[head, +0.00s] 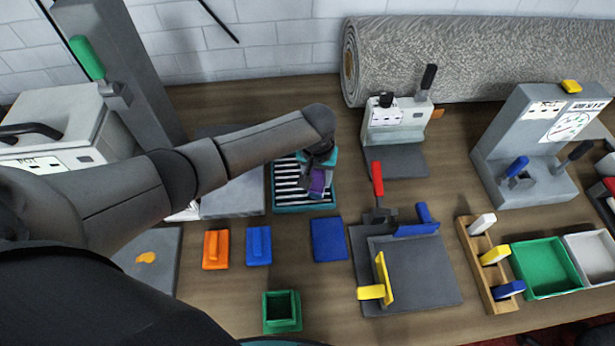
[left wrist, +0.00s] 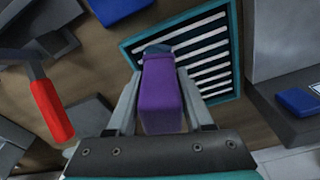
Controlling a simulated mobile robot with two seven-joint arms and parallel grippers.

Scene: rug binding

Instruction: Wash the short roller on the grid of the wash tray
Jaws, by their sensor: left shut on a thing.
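The wash tray (head: 303,208) is teal with a grid of white bars over a dark inside. It stands on the table left of centre in the head view, and shows at the top in the left wrist view (left wrist: 234,50). My left gripper (head: 319,180) is over the tray's right side, shut on a purple block-shaped piece, which I take as the short roller (left wrist: 162,95). It has a blue-grey far end (left wrist: 158,48) that overlaps the grid in the left wrist view. I cannot tell whether it touches the bars. My right gripper is not in view.
Orange (head: 216,249) and blue (head: 259,246) blocks, a blue pad (head: 328,239) and a green open box (head: 282,311) lie in front of the tray. A grey fixture with a red-handled clamp (head: 377,180) stands right. A rolled rug (head: 470,60) lies behind.

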